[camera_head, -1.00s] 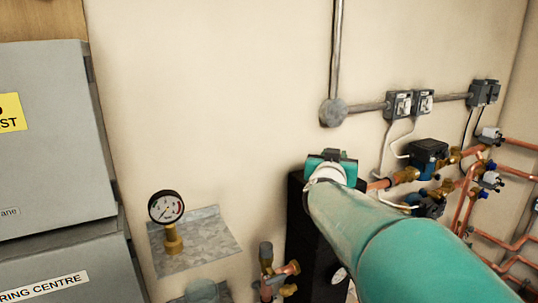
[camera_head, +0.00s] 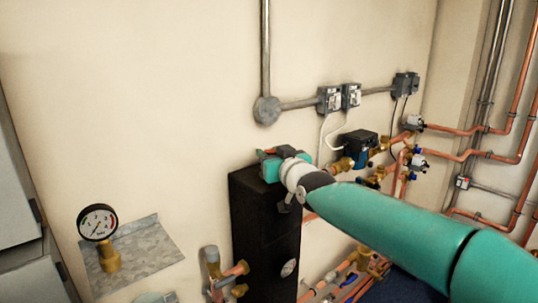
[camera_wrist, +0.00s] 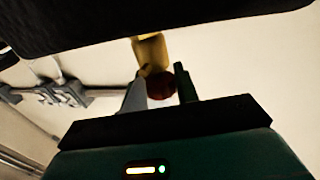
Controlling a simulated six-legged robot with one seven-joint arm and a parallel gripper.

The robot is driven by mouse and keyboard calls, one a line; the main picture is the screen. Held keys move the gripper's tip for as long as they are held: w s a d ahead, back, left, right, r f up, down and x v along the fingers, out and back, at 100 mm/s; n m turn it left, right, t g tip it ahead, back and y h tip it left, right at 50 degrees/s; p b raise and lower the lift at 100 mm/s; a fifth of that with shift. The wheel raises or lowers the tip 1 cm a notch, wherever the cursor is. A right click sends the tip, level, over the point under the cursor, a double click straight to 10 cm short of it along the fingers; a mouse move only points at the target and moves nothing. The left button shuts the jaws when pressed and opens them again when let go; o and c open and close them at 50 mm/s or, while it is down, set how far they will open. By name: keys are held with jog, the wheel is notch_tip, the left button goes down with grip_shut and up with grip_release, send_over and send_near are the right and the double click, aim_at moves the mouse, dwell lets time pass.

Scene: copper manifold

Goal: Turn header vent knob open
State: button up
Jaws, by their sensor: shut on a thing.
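The vent knob (camera_wrist: 161,86) shows in the wrist view as a small dark red round piece below a brass fitting (camera_wrist: 150,53). My gripper (camera_wrist: 163,84) has one finger on each side of the knob and is shut on it. In the head view my gripper (camera_head: 270,163) is at the top of the tall black header (camera_head: 265,222), in front of the wall. The knob cannot be made out clearly there, since my gripper and wrist cover that spot.
A pressure gauge (camera_head: 98,222) on a brass stem stands at the left by a metal plate (camera_head: 140,258). A blue and black pump (camera_head: 355,146), copper pipes (camera_head: 450,128) and grey switch boxes (camera_head: 330,99) are to the right. Grey cabinets (camera_head: 20,205) stand at the far left.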

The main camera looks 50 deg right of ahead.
jog(key=shift+r+n+t+y, duration=0.1)
jog(key=shift+n+t+y, duration=0.4)
jog(key=shift+n+y, duration=0.75)
jog(key=shift+n+t+y, duration=0.5)
jog(key=shift+n+y, duration=0.15)
jog(key=shift+y, duration=1.1)
jog(key=n+y, duration=0.2)
jog(key=y, duration=0.1)
jog(key=n+y, duration=0.2)
jog(key=y, duration=0.1)
jog(key=shift+d+r+y, duration=0.1)
jog(key=shift+y, duration=0.2)
jog(key=n+g+y, duration=0.1)
jog(key=n+y, duration=0.1)
jog(key=y, duration=0.1)
jog(key=n+g+y, duration=0.1)
jog(key=n+y, duration=0.1)
jog(key=y, duration=0.1)
jog(key=shift+n+g, duration=0.4)
jog(key=shift+n+g+y, duration=1.6)
jog(key=shift+g+y, duration=0.1)
jog(key=shift+y, duration=0.3)
jog(key=shift+g, duration=0.3)
jog(key=o, duration=0.9)
jog(key=shift+o, duration=0.2)
jog(key=shift+s, duration=0.1)
